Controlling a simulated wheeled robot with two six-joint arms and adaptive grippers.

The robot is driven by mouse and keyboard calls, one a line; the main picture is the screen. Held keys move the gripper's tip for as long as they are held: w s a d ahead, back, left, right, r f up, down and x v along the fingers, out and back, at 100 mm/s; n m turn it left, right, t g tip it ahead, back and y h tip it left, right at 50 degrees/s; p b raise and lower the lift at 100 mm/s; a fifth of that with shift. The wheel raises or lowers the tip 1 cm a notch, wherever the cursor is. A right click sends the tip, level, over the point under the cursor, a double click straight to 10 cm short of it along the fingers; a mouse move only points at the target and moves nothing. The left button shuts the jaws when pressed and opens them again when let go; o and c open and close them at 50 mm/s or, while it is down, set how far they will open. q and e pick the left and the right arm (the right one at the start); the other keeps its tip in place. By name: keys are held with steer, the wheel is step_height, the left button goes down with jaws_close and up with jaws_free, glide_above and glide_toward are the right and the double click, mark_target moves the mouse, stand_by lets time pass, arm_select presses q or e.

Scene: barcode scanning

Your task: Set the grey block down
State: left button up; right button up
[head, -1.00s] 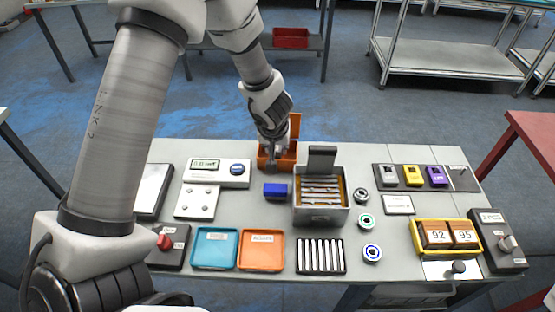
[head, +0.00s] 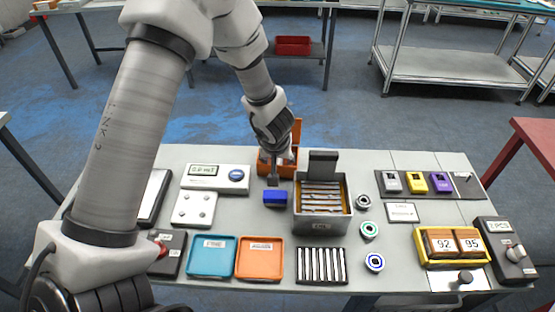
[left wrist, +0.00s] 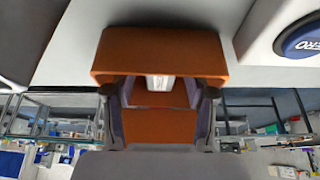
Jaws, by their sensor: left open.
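My left gripper (head: 272,178) points down at the near left side of the orange open box (head: 290,165), just behind the blue block (head: 275,197). In the left wrist view my left gripper (left wrist: 158,112) has its two fingers apart, one on each side of the orange box (left wrist: 160,50). A small pale labelled piece (left wrist: 159,83) shows between the fingers, against the orange. I cannot make out the grey block for certain; dark grey at the fingertips in the head view may be the fingers themselves. My right gripper is out of view.
A scale with a round blue button (head: 236,174) stands left of the orange box. A metal bin (head: 322,225) of strips stands close on the right. In front are a teal tray (head: 211,257) and an orange tray (head: 259,258). A little bare table shows between these things.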

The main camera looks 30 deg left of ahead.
arm_select(q)
steer(key=p+v, duration=0.5)
steer(key=v, duration=0.7)
steer(key=shift+r, duration=0.1)
